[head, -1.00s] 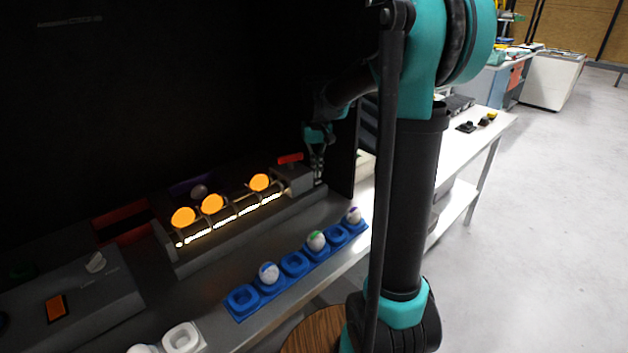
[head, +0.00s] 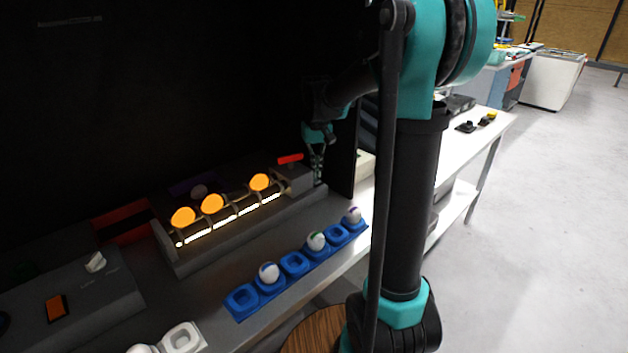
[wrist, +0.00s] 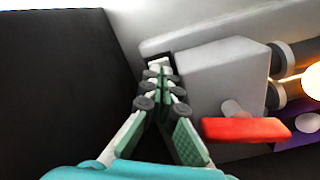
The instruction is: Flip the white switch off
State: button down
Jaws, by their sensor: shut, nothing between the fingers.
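The white switch (wrist: 159,62) shows in the wrist view as a small pale piece in a dark frame at the end of a grey box. My gripper (wrist: 161,75) is shut and empty, with its fingertips right at the switch and partly covering it. Whether they touch it I cannot tell. In the head view my gripper (head: 317,178) points down at the right end of the lit egg stand (head: 225,232). The switch is not visible there.
A red handle (wrist: 246,129) sticks out beside my fingers. Orange glowing eggs (head: 212,203) sit on the lit stand. Blue egg trays (head: 243,301) lie in front. A control box with a white knob (head: 96,262) stands left. A dark panel is close to my arm.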

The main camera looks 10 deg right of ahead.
aim_at(317, 181)
jog(key=shift+f, duration=1.1)
dwell(0.8)
jog(key=shift+r, duration=3.5)
jog(key=shift+s, duration=0.1)
